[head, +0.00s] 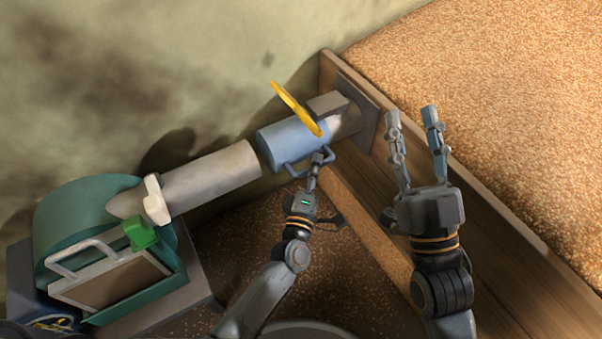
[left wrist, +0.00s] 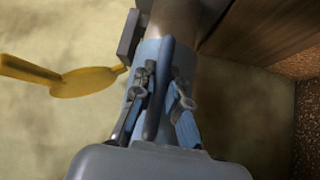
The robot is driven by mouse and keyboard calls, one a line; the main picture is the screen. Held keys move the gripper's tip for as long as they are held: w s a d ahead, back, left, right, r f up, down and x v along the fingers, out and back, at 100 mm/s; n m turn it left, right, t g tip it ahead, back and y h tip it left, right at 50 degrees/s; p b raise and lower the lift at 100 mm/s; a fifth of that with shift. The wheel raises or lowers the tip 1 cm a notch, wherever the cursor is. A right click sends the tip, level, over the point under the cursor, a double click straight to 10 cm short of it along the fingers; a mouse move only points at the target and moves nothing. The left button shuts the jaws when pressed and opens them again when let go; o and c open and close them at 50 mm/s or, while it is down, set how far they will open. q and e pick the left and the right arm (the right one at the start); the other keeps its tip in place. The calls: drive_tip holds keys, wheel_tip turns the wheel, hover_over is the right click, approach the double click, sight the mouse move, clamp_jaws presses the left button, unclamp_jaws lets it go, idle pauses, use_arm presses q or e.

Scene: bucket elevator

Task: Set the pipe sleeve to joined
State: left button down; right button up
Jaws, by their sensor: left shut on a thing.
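The pipe sleeve (head: 287,143) is a light blue cylinder with a bar handle (head: 306,163) on its near side. It sits around the right-hand grey pipe (head: 345,121), and a dark gap separates its left end from the left-hand grey pipe (head: 212,176). My left gripper (head: 318,160) is shut on the sleeve's handle. In the left wrist view, the fingers (left wrist: 160,100) lie on both sides of the handle bar (left wrist: 158,88), with the blue sleeve (left wrist: 147,52) behind. My right gripper (head: 412,112) is open and empty, to the right of the sleeve.
A yellow paddle-shaped piece (head: 295,107) stands just above the sleeve; it also shows in the left wrist view (left wrist: 88,82). A wooden bin wall (head: 490,205) holding grain (head: 500,80) stands at right.

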use_arm(q)
drive_tip(key=shift+d, duration=0.2)
drive_tip(key=c, duration=1.7)
unclamp_jaws()
drive_tip(key=shift+r, duration=0.1)
drive_tip(key=shift+c, duration=0.2)
drive_tip(key=o, duration=0.4)
drive_tip(key=shift+w+d, duration=0.15)
